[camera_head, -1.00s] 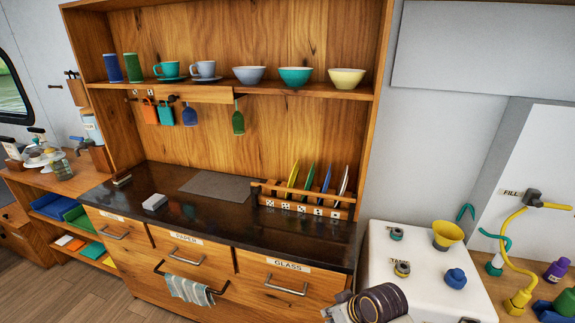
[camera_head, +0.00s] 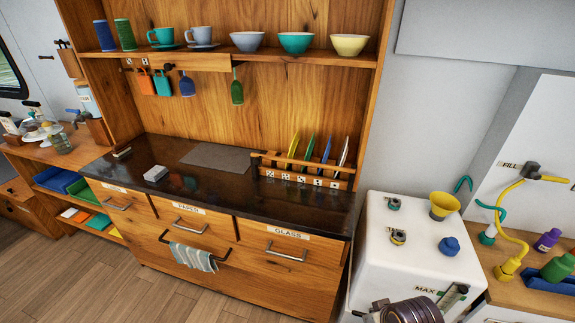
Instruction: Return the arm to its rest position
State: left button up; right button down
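Part of one of my arms (camera_head: 410,310) shows at the bottom edge, right of centre, in front of the white tank. It is a dark, ringed link with a lighter metal part at its left. No gripper fingers are visible on it. My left arm and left gripper are out of view. I cannot see whether anything is held.
The wooden counter (camera_head: 240,205) has a plate rack (camera_head: 300,178), a grey mat (camera_head: 215,157) and a white block (camera_head: 156,173) on its dark top. A striped towel (camera_head: 193,257) hangs in front. The white tank (camera_head: 410,245) carries a yellow funnel (camera_head: 443,205). The floor (camera_head: 80,285) at left is clear.

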jog(key=s+f+g, duration=0.1)
jog(key=s+f, duration=0.2)
jog(key=f, duration=3)
jog(key=s+d+f, duration=0.2)
jog(key=s+f, duration=0.8)
jog(key=s, duration=0.1)
jog(key=s+d+f+g, duration=0.1)
jog(key=s+d+f, duration=0.1)
jog(key=s+f, duration=0.7)
jog(key=shift+s+d+f+g, duration=0.3)
jog(key=shift+s+d+f, duration=0.1)
jog(key=shift+s, duration=0.95)
